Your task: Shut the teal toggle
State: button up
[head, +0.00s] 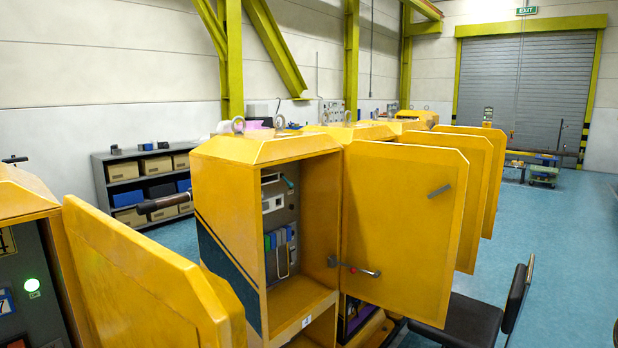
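The open yellow cabinet (265,160) stands in the middle of the head view, with a grey panel (290,212) inside. A small teal piece (288,182) sticks out at the upper part of the panel, beside a white-grey device (272,203); it looks like the teal toggle, but its position is too small to tell. Below it is a row of blue and green switches (280,240) with a light metal loop in front. The left side of the panel is partly hidden by the cabinet's edge. My gripper is not in view.
The cabinet's door (400,225) stands wide open to the right, with a handle (355,268). Another open yellow door (140,275) is at the near left. A dark chair (470,322) stands at the lower right. Blue floor (555,235) is free beyond it.

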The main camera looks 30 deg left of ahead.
aim_at(290, 184)
jog(key=u, duration=0.4)
jog(key=i, duration=1.75)
jog(key=u, duration=0.5)
